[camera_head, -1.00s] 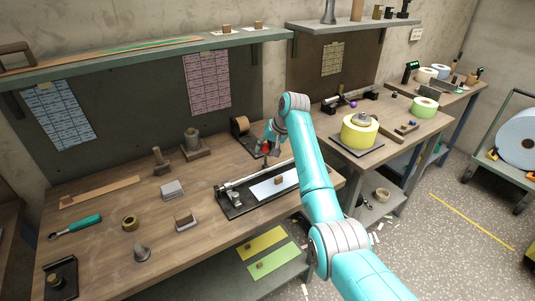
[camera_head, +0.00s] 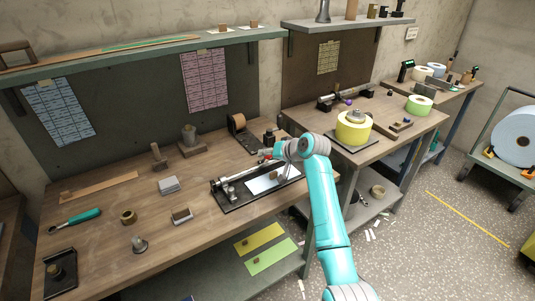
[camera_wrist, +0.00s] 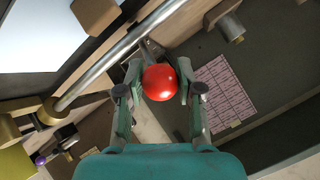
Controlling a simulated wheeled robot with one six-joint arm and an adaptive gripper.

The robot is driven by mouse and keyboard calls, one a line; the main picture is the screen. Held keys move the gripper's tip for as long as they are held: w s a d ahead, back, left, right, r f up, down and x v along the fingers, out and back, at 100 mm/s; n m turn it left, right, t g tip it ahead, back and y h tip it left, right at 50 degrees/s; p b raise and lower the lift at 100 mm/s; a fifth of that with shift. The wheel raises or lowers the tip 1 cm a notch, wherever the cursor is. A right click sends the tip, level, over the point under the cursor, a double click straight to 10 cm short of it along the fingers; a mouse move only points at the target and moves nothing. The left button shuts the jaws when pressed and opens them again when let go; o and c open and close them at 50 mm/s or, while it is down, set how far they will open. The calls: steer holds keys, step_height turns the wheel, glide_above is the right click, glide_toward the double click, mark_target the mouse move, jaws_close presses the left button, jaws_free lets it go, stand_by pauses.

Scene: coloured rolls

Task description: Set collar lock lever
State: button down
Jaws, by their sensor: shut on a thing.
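A round red knob (camera_wrist: 160,82) sits between the fingers of my gripper (camera_wrist: 160,92) in the wrist view, with a finger against each side. A short grey lever arm (camera_wrist: 150,52) shows just beyond it, near a steel rod (camera_wrist: 118,50). The collar itself is not clear there.
A white sheet (camera_head: 262,185) with a small brown block (camera_head: 274,174) lies beside the rod. A yellow roll (camera_head: 353,130) stands on the right bench. The left bench holds several small tools, with bare wood between.

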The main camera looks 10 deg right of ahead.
steer(key=shift+s+f, duration=0.1)
steer(key=shift+f, duration=0.15)
steer(key=c, duration=0.7)
jaws_free()
steer(key=shift+c, duration=0.2)
steer(key=shift+r, duration=0.1)
steer(key=v, duration=1.2)
